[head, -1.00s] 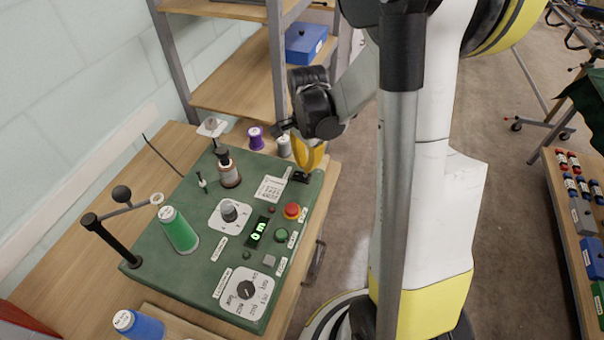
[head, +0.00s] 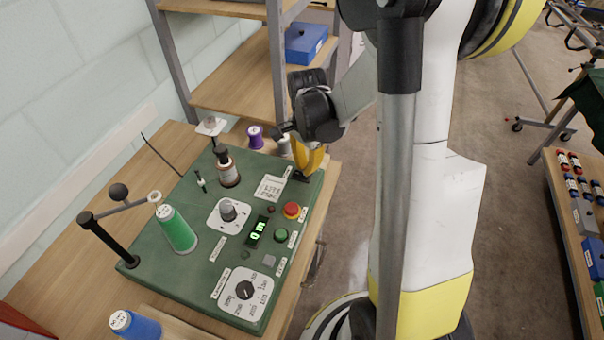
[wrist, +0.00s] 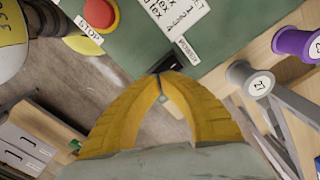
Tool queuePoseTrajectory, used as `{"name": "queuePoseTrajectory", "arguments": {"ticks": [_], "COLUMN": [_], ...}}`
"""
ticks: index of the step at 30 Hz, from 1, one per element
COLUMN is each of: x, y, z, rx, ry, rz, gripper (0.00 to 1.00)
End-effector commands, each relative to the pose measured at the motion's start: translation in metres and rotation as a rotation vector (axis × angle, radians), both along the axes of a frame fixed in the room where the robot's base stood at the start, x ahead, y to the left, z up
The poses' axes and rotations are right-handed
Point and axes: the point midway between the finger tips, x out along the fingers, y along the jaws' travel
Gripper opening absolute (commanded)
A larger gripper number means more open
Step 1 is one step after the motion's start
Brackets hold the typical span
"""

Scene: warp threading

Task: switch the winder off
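The winder (head: 190,235) is a green-topped box on the wooden bench, with its display (head: 257,231) lit green and reading "0 m". Its black power switch (head: 300,176) is at the far right corner of the panel, partly hidden by my fingers. In the wrist view the dark switch (wrist: 173,62) lies beside the "POWER" label (wrist: 187,50). My gripper (wrist: 158,73) has its yellow fingertips together, with nothing seen between them. The tips are over or against the switch; contact cannot be told. The gripper also shows in the head view (head: 303,172).
The red stop button (head: 291,210) and green button (head: 281,235) are nearby on the panel. A purple spool (head: 255,136) and a grey spool (head: 284,146) stand just beyond the winder. A shelf unit (head: 230,88) rises behind. Open floor lies to the right.

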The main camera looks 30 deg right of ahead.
Motion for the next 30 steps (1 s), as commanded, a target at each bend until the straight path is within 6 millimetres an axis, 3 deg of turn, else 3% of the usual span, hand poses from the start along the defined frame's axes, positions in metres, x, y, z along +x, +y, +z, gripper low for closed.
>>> {"name": "queuePoseTrajectory", "arguments": {"ticks": [30], "x": [0.0], "y": [0.0], "z": [-0.016], "rx": [0.0], "ry": [0.0], "rz": [0.0], "gripper": [0.0]}}
